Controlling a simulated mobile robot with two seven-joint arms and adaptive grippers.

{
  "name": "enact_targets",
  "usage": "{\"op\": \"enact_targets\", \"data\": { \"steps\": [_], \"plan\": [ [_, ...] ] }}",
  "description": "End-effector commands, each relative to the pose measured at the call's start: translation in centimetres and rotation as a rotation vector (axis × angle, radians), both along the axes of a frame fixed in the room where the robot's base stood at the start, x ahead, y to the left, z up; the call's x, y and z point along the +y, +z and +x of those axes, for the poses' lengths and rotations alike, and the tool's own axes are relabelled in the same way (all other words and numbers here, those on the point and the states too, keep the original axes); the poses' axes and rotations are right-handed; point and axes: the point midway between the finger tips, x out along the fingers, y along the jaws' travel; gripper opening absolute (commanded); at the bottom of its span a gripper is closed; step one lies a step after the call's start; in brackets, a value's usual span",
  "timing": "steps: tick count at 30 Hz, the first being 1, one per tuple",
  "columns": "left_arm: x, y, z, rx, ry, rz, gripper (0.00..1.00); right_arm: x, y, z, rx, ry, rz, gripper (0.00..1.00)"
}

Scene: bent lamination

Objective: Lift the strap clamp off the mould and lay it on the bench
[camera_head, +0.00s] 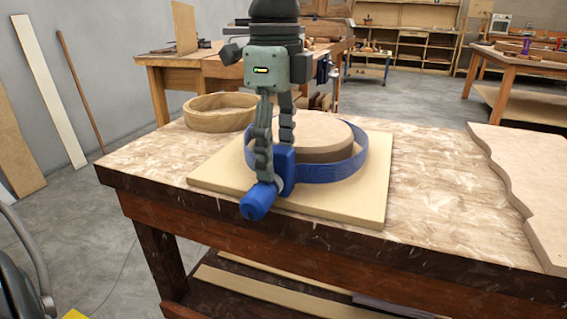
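The blue strap clamp (331,172) runs as a loop around the round wooden mould (318,129), with a visible gap at the right. Its blue buckle block and handle (259,200) are at the loop's front left, the handle jutting past the front of the pale board (350,203). My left gripper (275,160) points down over the buckle block, one finger on its near left side, the other passing behind it. The far fingertip is hidden, so I cannot tell whether the fingers press on the block. My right gripper is not in view.
A bent wooden ring (219,112) lies on the bench (430,190) behind and left of the board. A wavy-edged wooden sheet (530,185) covers the bench's right end. Bare bench lies between the board and that sheet.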

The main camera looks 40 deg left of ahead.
Motion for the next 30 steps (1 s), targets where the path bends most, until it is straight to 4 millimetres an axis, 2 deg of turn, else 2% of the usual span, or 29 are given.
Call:
{"op": "enact_targets", "data": {
  "steps": [1,10,23,26,30],
  "plan": [
    [0.1,-0.2,0.1,-0.003,0.001,0.002,0.41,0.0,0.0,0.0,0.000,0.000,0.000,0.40],
    [0.1,-0.4,0.1,-0.001,0.001,0.002,0.04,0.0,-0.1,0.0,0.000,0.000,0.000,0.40],
    [0.1,-0.2,-0.1,0.008,0.000,0.001,0.03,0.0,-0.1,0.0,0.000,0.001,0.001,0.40],
    [0.1,0.7,0.0,0.005,0.000,0.002,0.03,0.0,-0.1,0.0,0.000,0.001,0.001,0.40],
    [0.1,3.1,0.1,-0.001,0.001,0.003,0.03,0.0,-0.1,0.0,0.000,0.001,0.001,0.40]
  ]
}}
